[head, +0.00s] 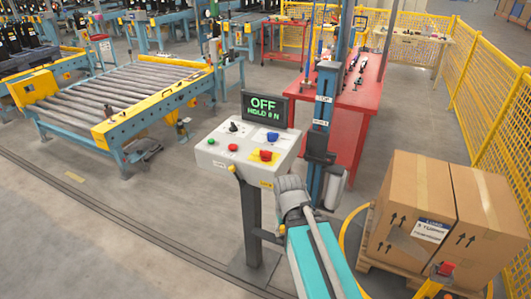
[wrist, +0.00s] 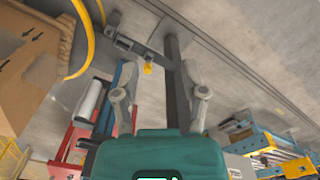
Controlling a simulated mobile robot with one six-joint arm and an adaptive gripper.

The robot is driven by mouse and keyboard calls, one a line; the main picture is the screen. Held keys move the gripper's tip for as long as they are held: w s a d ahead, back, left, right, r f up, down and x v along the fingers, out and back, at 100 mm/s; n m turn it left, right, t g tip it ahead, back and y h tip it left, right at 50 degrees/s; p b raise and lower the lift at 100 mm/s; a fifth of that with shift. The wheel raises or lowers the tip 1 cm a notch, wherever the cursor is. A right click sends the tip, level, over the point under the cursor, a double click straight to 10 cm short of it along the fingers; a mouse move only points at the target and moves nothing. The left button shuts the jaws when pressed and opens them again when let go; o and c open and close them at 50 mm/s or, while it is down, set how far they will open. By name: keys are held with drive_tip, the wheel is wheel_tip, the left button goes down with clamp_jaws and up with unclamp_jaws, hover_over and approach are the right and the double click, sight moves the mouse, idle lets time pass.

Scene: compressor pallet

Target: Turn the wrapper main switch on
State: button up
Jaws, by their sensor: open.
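The wrapper's control box (head: 247,152) is a light grey sloped panel on a dark post. A black rotary knob (head: 233,127) sits at its upper left, with a green button (head: 232,146) and a red button (head: 211,141) below. A red mushroom button on a yellow base (head: 265,155) is at the right. The display (head: 264,108) above reads OFF, HOLD 0 N. In the wrist view my gripper (wrist: 161,94) is open and empty, its two fingers apart. The dark post (wrist: 175,75) shows between and beyond them. The knob is not seen there.
The wrapper's blue mast (head: 323,120) stands right of the panel. Stacked cartons (head: 415,205) on a pallet and a yellow fence (head: 490,95) are farther right. A roller conveyor (head: 140,85) is at the left. Floor left of the panel is clear.

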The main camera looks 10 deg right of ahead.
drive_tip(key=shift+w+a, duration=0.1)
wheel_tip(320, 180, up, 24)
drive_tip(key=n+p, duration=1.1)
drive_tip(key=p, duration=1.3)
hover_over(266, 151)
drive_tip(key=shift+f, duration=0.1)
drive_tip(key=shift+f, duration=0.15)
wheel_tip(266, 151, down, 14)
drive_tip(key=b, duration=1.4)
drive_tip(key=shift+r, duration=0.2)
clamp_jaws()
